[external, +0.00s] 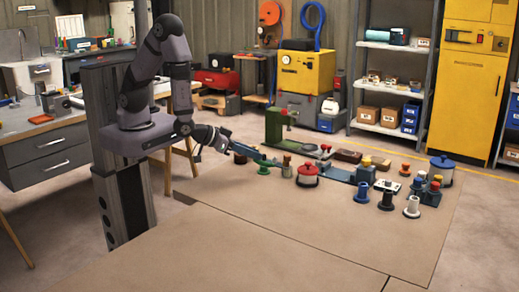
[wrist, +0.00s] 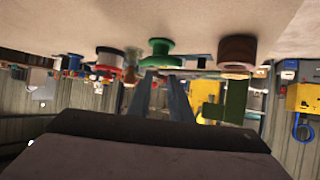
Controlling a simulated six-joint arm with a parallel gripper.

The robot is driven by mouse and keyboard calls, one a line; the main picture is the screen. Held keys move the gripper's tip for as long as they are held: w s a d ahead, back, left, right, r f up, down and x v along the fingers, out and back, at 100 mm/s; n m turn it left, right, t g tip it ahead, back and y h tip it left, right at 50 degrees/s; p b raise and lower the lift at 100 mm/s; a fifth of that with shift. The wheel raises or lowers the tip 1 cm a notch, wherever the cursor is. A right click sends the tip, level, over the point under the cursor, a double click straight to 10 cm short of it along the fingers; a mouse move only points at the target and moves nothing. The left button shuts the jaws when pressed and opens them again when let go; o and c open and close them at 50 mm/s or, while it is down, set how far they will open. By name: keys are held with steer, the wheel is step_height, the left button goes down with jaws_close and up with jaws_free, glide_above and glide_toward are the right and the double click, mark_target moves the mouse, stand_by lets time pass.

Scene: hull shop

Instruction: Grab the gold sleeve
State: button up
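A small brownish-gold upright piece (external: 286,168), the likeliest gold sleeve, stands on the bench between a green flanged spool (external: 264,168) and a red-and-white pot (external: 307,175). In the upside-down wrist view a dull bronze piece (wrist: 131,66), probably the same one, shows between the pot (wrist: 109,57) and the green spool (wrist: 159,52), partly covered. My gripper (external: 265,161) reaches rightward, low over the bench, close to the green spool.
A dark brown round piece (wrist: 237,50) is close on the right in the wrist view. A green vise (external: 274,127) stands behind. Blue (external: 362,193), black (external: 387,201) and white (external: 412,208) spools stand to the right. The front bench (external: 290,225) is clear.

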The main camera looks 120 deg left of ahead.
mark_target(280, 167)
steer(key=shift+s+a+r+y, duration=0.15)
steer(key=shift+s+a+y, duration=0.15)
steer(key=shift+a, duration=0.15)
steer(key=shift+w+a+f+b, duration=0.3)
steer(key=shift+a+f+b, duration=0.1)
steer(key=shift+b, duration=0.2)
steer(key=x, duration=0.4)
steer(key=shift+w+a, duration=0.2)
steer(key=shift+a, duration=0.05)
steer(key=shift+w+a+f, duration=0.2)
steer(key=shift+w+a, duration=0.1)
steer(key=shift+a, duration=0.05)
steer(key=shift+a, duration=0.1)
steer(key=shift+p+x, duration=0.65)
steer(key=shift+x, duration=1.85)
steer(key=shift+w, duration=0.1)
jaws_close()
